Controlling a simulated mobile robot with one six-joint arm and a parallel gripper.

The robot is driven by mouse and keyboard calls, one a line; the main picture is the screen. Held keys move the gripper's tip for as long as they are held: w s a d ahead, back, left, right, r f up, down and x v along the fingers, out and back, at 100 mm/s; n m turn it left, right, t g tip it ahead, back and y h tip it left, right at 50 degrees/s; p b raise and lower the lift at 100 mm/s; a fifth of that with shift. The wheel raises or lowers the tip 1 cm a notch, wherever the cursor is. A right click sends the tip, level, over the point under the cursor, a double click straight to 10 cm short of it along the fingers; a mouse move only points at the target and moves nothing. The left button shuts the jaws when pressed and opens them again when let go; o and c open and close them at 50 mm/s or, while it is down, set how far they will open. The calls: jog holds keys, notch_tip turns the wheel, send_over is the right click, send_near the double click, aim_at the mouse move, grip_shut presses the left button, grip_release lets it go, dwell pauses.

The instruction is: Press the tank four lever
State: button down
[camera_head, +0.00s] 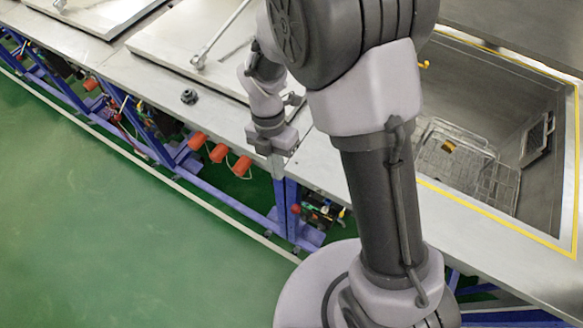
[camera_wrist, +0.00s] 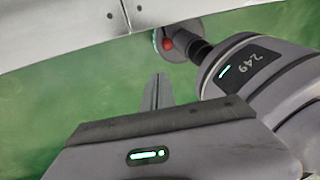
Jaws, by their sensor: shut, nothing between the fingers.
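My gripper (camera_head: 277,165) is shut and empty at the front edge of the steel bench, left of the open tank (camera_head: 533,190). Its closed fingers show in the wrist view (camera_wrist: 158,92) pointing away over the green floor, below the bench edge in the picture. No lever carries a readable label, so I cannot tell which is the tank four lever. A small black knob (camera_head: 189,96) stands on the bench top, left of my gripper and apart from it. Several orange-red parts (camera_head: 218,153) hang under the bench edge to the left of my gripper.
Flat lids cover the tanks to the left, the nearer lid (camera_head: 165,40) with a metal rod. A wire basket (camera_head: 470,165) lies in the open tank. Blue legs (camera_head: 290,205) and hoses stand under the bench. The green floor (camera_head: 120,220) in front is clear.

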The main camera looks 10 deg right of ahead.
jog(key=shift+f, duration=0.1)
jog(key=b, duration=0.4)
send_over(302, 201)
jog(key=s+a, duration=0.2)
jog(key=a, duration=0.2)
notch_tip(302, 201, down, 13)
jog(key=shift+w+d, duration=0.1)
